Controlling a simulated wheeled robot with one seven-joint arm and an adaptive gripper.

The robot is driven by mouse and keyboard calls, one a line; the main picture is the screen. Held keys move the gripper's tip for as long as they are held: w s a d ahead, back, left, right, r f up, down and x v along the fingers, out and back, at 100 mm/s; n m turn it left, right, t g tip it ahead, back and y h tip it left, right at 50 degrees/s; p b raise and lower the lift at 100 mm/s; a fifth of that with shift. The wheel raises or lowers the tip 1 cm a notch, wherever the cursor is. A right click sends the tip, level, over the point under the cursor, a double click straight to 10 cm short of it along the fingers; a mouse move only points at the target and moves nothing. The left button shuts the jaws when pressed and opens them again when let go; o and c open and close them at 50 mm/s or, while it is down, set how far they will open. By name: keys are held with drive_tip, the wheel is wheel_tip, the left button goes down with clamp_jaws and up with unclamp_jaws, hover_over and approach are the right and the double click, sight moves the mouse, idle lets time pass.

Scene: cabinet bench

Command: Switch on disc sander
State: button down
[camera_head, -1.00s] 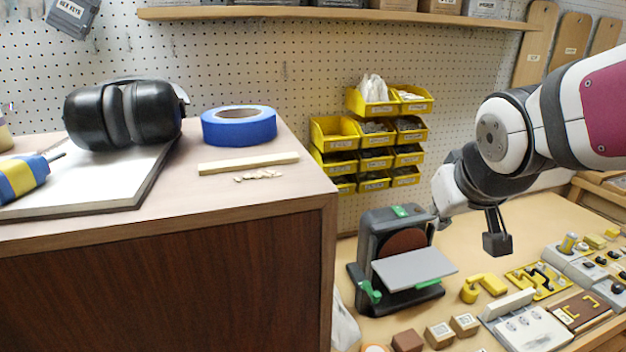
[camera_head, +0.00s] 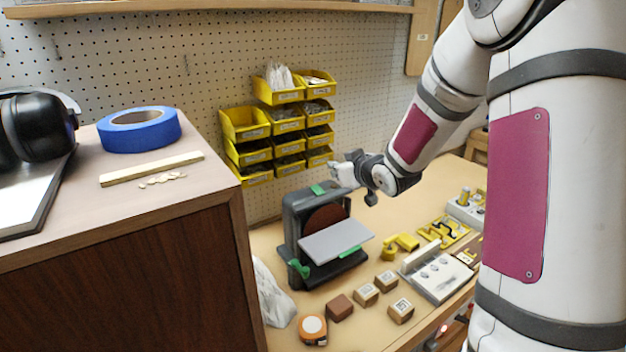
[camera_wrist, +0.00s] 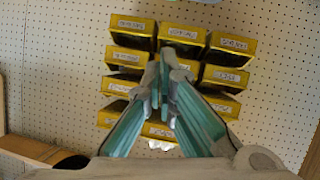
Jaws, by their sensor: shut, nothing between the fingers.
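The disc sander (camera_head: 325,230) stands on the bench, with a dark grey body, a reddish-brown disc, a grey tilted table and green parts. A green piece (camera_head: 318,189) shows on its top. My gripper (camera_head: 338,172) is just above and behind the sander's top right; I cannot tell whether it touches. In the wrist view my gripper (camera_wrist: 164,75) has its fingers together, with nothing between them, and points toward the yellow bins. The sander's switch cannot be made out for certain, and the sander is not clearly seen in the wrist view.
Yellow bins (camera_head: 285,125) hang on the pegboard behind the sander; they also fill the wrist view (camera_wrist: 180,34). A wooden cabinet (camera_head: 120,270) with blue tape (camera_head: 139,130) stands left. Wooden blocks (camera_head: 366,294), a tape measure (camera_head: 312,329) and yellow fittings (camera_head: 400,246) lie in front and right.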

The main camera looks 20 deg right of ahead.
drive_tip(key=shift+w+d+f+t+y+p, duration=0.15)
drive_tip(key=shift+d+f+t+y, duration=0.35)
drive_tip(key=shift+f, duration=0.3)
drive_tip(key=shift+w+d+f+t+y+p, duration=0.1)
drive_tip(key=shift+d+f+t+y+p, duration=0.1)
drive_tip(key=shift+d+f+t+y, duration=0.45)
drive_tip(key=shift+w+d+f+t+y+p, duration=0.2)
drive_tip(key=shift+f+t, duration=0.25)
drive_tip(key=shift+f, duration=0.55)
drive_tip(key=shift+a, duration=0.1)
hover_over(321, 191)
drive_tip(key=shift+s+f, duration=0.3)
drive_tip(key=shift+f, duration=0.25)
drive_tip(key=shift+w+f, duration=0.2)
drive_tip(key=shift+f, duration=0.9)
drive_tip(key=shift+w+f+p, duration=0.15)
drive_tip(key=shift+f+p, duration=0.15)
drive_tip(key=shift+f, duration=0.6)
